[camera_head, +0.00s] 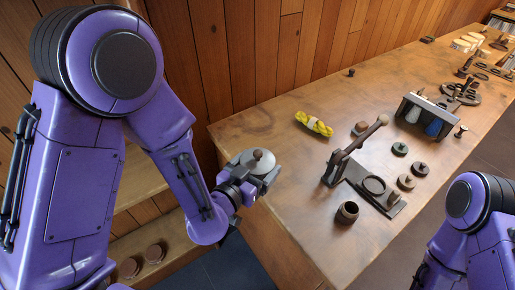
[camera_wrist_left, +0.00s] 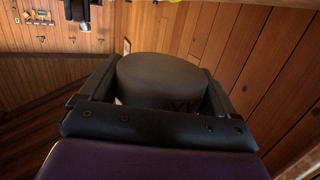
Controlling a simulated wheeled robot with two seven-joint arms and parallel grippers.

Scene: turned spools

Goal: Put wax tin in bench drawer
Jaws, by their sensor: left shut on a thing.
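I cannot make out a bench drawer for certain; a low wooden compartment (camera_head: 178,238) shows at lower left, partly behind my arm. My right arm is at the lower right; its gripper is not visible.
On the bench are a yellow twisted skein (camera_head: 314,123), a lever tool on a dark plate (camera_head: 352,155), a small brown pot (camera_head: 347,212), several round spools and a grey caddy (camera_head: 428,115). Two brown round things (camera_head: 154,253) lie in the low compartment. The near left bench corner is clear.

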